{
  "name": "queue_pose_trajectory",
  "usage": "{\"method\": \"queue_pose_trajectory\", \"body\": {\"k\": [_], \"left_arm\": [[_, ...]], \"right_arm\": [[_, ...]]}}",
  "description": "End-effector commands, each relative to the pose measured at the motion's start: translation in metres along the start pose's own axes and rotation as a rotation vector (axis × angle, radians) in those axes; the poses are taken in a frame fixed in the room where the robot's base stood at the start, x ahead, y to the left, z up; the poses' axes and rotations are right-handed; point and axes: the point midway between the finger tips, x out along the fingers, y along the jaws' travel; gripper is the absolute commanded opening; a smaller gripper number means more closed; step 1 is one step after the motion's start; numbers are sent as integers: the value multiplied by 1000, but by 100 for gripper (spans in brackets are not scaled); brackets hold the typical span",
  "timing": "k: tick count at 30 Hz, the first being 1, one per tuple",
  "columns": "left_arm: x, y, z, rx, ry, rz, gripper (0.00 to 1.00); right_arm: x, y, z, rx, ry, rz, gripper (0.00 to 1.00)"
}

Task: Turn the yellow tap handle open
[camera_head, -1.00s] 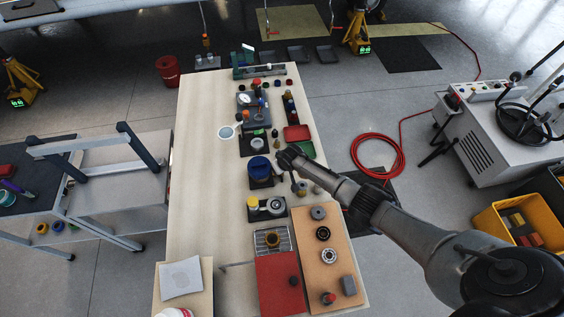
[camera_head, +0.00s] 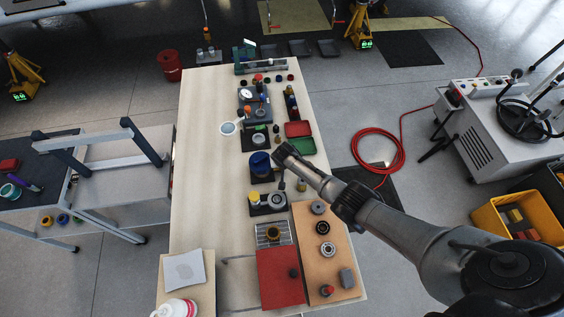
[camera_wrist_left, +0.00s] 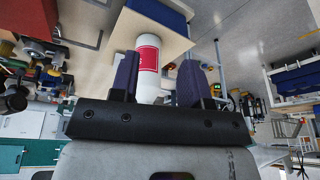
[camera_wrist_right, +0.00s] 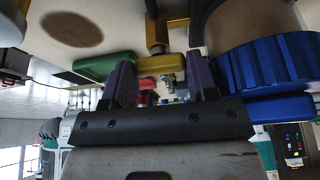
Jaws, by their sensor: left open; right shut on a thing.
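The yellow tap handle (camera_wrist_right: 160,64) shows in the right wrist view as a yellow bar between my right fingertips. A brass-coloured stem (camera_wrist_right: 156,32) meets it. My right gripper (camera_wrist_right: 160,75) is shut on the handle. In the head view my right gripper (camera_head: 281,152) is beside the blue ribbed tub (camera_head: 260,163) and covers the handle there. The tub also fills the right of the right wrist view (camera_wrist_right: 268,60). My left gripper (camera_wrist_left: 160,80) is open and empty. A white bottle with a red label (camera_wrist_left: 148,62) stands beyond its fingers.
A green tray (camera_head: 301,146) and a red tray (camera_head: 298,129) lie near my right gripper. Gauges and small fittings crowd the right half of the wooden bench (camera_head: 205,190). Its left half is mostly clear. A red hose (camera_head: 377,153) coils on the floor.

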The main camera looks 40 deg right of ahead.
Motion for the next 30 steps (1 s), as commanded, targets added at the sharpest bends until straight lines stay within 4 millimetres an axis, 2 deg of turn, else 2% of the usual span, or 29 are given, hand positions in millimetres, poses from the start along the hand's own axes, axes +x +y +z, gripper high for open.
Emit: {"method": "queue_pose_trajectory", "body": {"k": [7,8,15,30], "left_arm": [[0,-1,0,2,0,-2,43],[0,-1,0,2,0,-1,43],[0,1,0,-3,0,2,43],[-2,3,-1,-10,2,8,43]], "right_arm": [[0,0,0,4,-2,-1,30],[0,0,0,4,-2,-1,54],[0,-1,0,2,-1,-2,77],[-2,-5,0,-1,0,-9,79]]}}
